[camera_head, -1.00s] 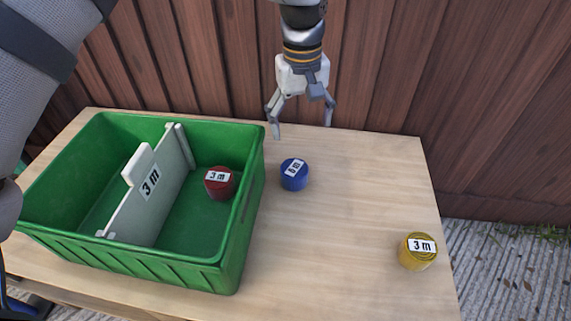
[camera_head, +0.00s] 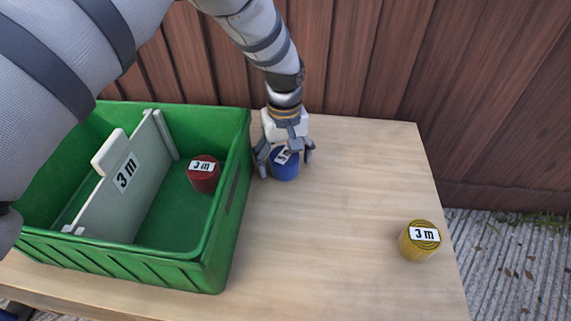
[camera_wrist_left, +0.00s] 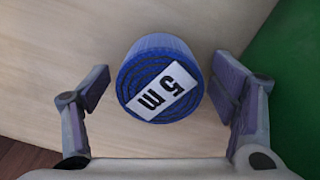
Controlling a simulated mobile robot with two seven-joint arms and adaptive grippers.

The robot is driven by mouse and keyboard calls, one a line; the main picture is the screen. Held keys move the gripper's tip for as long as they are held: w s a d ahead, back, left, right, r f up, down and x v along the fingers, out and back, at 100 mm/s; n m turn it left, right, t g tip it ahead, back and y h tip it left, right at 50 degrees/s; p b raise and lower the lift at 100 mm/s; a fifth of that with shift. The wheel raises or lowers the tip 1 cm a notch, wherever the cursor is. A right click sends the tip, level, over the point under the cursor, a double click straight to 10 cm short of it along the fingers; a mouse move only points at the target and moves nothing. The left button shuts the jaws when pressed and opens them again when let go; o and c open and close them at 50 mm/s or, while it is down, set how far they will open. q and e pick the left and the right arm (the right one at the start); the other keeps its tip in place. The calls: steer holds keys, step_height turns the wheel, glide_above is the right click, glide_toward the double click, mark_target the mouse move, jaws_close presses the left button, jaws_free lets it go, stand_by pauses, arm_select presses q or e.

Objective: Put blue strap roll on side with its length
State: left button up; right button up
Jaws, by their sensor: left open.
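The blue strap roll (camera_head: 285,168) stands on the table just right of the green crate. It has a "5 m" label on its top, which also shows on the roll in the left wrist view (camera_wrist_left: 160,80). My left gripper (camera_head: 284,162) is open and lowered over the roll, with one finger at each side. In the left wrist view the open fingers (camera_wrist_left: 165,100) leave a gap on both sides of the roll. The green crate (camera_head: 232,190) has a pale divider (camera_head: 112,200) labelled "3 m". My right gripper is out of view.
A red roll (camera_head: 203,178) labelled "3 m" sits in the crate right of the divider. A yellow roll (camera_head: 418,243) labelled "3 m" stands at the table's right front. The table (camera_head: 345,210) between is clear. A wooden fence (camera_head: 400,60) stands behind.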

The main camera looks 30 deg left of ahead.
arm_select(q)
steer(key=shift+r, duration=0.15)
steer(key=c, duration=1.5)
